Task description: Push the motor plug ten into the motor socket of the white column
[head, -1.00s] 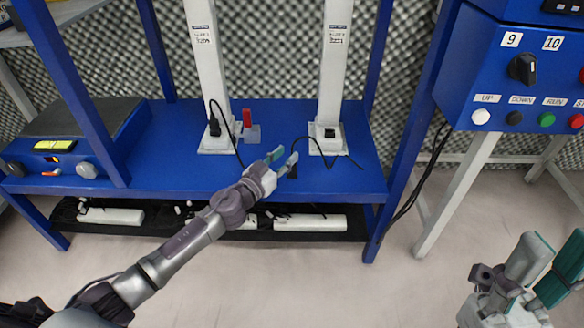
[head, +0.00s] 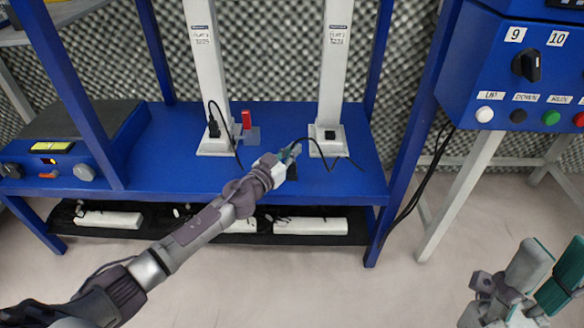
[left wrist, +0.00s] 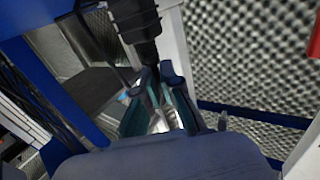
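Two white columns stand on the blue bench: the left column (head: 206,60) and the right column (head: 335,60). A black plug (head: 214,130) with a cable is at the left column's foot. The right column's base has a black socket-like block (head: 330,134). My left gripper (head: 291,153) is in front of and left of the right column's base, its fingers slightly apart. A small dark piece (head: 292,172) shows beside it, partly hidden. In the left wrist view a black part (left wrist: 136,22) is just beyond the fingertips; I cannot tell contact. No number ten shows on a plug. My right gripper (head: 540,270) is open and empty.
A red lever (head: 246,119) stands right of the left column. A black cable (head: 345,160) lies by the right column. A blue control box (head: 515,85) stands at the right, a blue unit (head: 60,165) at the left. White bars (head: 310,226) lie on the lower shelf.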

